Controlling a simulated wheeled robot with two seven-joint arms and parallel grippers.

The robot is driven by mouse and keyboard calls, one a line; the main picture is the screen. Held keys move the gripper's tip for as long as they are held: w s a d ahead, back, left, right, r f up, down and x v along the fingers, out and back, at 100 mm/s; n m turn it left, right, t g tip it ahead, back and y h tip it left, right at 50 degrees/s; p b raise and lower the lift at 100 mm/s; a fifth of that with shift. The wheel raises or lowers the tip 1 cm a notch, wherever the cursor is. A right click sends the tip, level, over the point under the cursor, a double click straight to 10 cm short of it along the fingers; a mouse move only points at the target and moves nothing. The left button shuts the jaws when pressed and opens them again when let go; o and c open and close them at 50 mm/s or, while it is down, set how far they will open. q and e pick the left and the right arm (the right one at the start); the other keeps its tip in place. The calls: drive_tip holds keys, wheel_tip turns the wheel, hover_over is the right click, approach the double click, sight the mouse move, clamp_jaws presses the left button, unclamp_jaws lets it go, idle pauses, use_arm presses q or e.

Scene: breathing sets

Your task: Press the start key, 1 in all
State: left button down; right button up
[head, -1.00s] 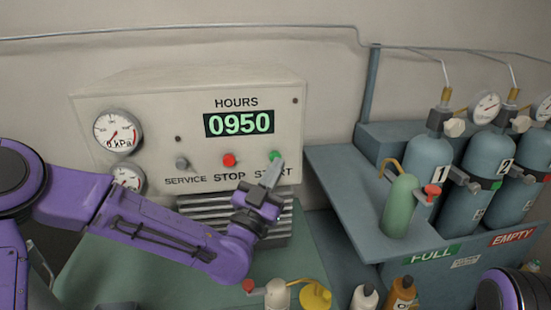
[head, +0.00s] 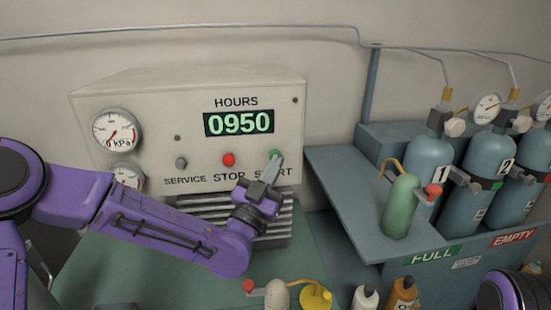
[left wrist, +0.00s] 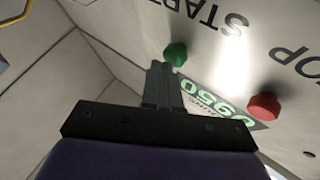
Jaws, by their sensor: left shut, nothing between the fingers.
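The green start key (head: 275,154) sits on the front of the cream panel (head: 200,100), above the word START. It also shows in the left wrist view (left wrist: 176,53). My left gripper (head: 276,161) is shut and empty, and its fingertips are at the start key. They cover part of the key and of its label in the head view. In the left wrist view the fingertips (left wrist: 160,67) are close beside the key; I cannot tell whether they touch it. The display (head: 239,123) reads 0950 under HOURS. My right gripper is not in view.
The red stop key (head: 228,159) and grey service key (head: 181,163) are left of the start key. Two gauges are at the panel's left. Grey-blue cylinders (head: 430,165) and a green bottle (head: 401,206) stand at the right. Small bottles are at the front.

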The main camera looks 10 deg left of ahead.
use_arm(q)
drive_tip(key=shift+w+a, duration=0.2)
drive_tip(key=shift+w, duration=0.2)
idle(0.6)
drive_tip(key=shift+s, duration=0.1)
drive_tip(key=shift+s+d+b, duration=0.35)
drive_tip(key=shift+s+b, duration=0.3)
drive_tip(key=shift+s, duration=0.1)
drive_tip(key=s, duration=0.1)
drive_tip(key=s+d+b, duration=0.1)
drive_tip(key=s, duration=0.1)
drive_tip(key=s+d+b, duration=0.1)
drive_tip(key=shift+s, duration=0.35)
idle(0.3)
